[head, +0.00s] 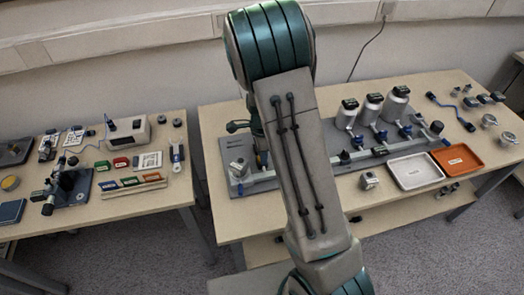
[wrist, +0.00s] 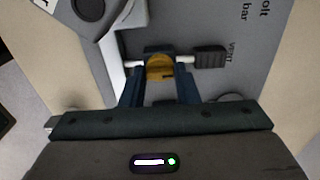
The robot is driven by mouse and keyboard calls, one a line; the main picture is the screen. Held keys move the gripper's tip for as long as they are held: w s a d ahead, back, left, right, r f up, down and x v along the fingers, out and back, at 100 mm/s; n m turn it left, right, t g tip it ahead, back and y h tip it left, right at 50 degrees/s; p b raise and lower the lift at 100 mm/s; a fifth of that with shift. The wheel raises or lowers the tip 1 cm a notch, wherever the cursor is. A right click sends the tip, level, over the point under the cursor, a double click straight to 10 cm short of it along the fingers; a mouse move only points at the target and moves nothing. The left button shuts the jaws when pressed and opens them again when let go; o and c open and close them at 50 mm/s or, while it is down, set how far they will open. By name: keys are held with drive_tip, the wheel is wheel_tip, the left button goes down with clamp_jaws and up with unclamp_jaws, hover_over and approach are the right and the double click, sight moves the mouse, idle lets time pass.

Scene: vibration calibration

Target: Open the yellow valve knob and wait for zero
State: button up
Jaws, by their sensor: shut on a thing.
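In the wrist view the yellow valve knob (wrist: 160,68) sits between the fingertips of my gripper (wrist: 159,72). The two blue fingers are closed on it from both sides. A dark line shows on the knob's face. A light pipe runs sideways behind the knob to a dark block (wrist: 209,56) on the right. Printed letters on the grey plate (wrist: 262,72), partly cut off, include "bar". In the head view my arm hides much of the left part of the apparatus, and my fingertips and the knob are hard to make out. No readable pressure value shows.
In the head view the right table (head: 225,222) holds three metal canisters (head: 372,108), a white tray (head: 416,171) and an orange tray (head: 457,160). Loose parts lie at its right end. The left table carries instruments and coloured boxes. Floor shows between the tables.

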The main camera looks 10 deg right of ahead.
idle(0.5)
drive_tip(key=o, duration=1)
drive_tip(key=shift+r, duration=0.1)
wheel_tip(320, 180, up, 14)
drive_tip(key=shift+f+p, duration=0.15)
drive_tip(key=shift+p, duration=0.25)
drive_tip(key=shift+s+r+n+t, duration=0.45)
drive_tip(key=shift+s+r+n, duration=0.85)
drive_tip(key=shift+s+n, duration=1.95)
drive_tip(key=shift+s+r+n+t, duration=0.5)
drive_tip(key=shift+s+r+n, duration=0.75)
drive_tip(key=shift+s+n, duration=2)
drive_tip(key=shift+s+r+n+t, duration=0.45)
drive_tip(key=shift+s+r+n, duration=0.85)
drive_tip(key=shift+s+n, duration=1.9)
